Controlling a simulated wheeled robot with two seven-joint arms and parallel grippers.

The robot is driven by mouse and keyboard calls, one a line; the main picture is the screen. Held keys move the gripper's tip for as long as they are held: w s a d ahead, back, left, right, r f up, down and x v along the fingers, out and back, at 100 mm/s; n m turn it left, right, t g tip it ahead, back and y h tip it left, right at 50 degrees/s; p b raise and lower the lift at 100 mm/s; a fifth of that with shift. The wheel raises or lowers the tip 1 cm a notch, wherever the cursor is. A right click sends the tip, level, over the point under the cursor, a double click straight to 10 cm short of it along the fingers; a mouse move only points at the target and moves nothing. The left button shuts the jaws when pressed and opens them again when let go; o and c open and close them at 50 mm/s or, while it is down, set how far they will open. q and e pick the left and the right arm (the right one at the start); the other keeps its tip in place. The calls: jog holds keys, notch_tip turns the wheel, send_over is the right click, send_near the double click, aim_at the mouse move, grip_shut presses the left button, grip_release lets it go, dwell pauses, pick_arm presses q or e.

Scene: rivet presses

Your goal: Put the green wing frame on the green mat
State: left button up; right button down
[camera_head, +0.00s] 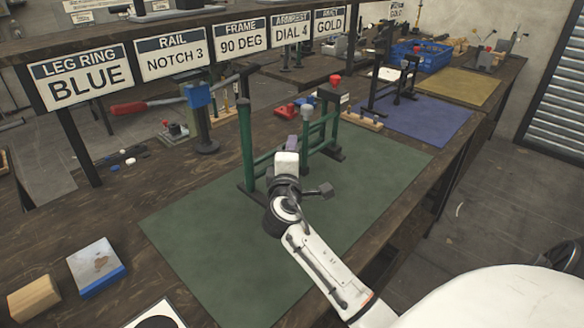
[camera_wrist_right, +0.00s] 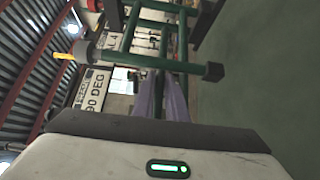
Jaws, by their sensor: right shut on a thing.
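The green wing frame (camera_head: 263,160) stands upright over the back part of the green mat (camera_head: 225,250). It has tall green posts, cross rails and dark feet; its feet look to be on or just above the mat, and I cannot tell which. My right gripper (camera_head: 291,142) reaches in from the front and is shut on the frame, hiding part of its middle. In the right wrist view the fingers (camera_wrist_right: 162,98) close at a green tube of the frame (camera_wrist_right: 165,64). My left gripper is not in view.
A blue mat (camera_head: 425,122) with a dark frame lies behind, and a yellow mat (camera_head: 460,87) and blue crate (camera_head: 422,58) farther back. A press with a red lever (camera_head: 130,108) stands left. A wooden block (camera_head: 33,298) and blue-sided box (camera_head: 95,268) sit front left. The mat's front is clear.

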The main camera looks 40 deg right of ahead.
jog(key=shift+w+f+b, duration=0.1)
jog(key=shift+f+b, duration=0.3)
jog(key=shift+f, duration=1.8)
jog(key=c, duration=2.2)
grip_release()
jog(key=shift+f, duration=0.2)
jog(key=o, duration=0.4)
jog(key=shift+o, duration=0.2)
jog(key=shift+r, duration=0.1)
jog(key=b+v, duration=0.1)
jog(key=v, duration=1.1)
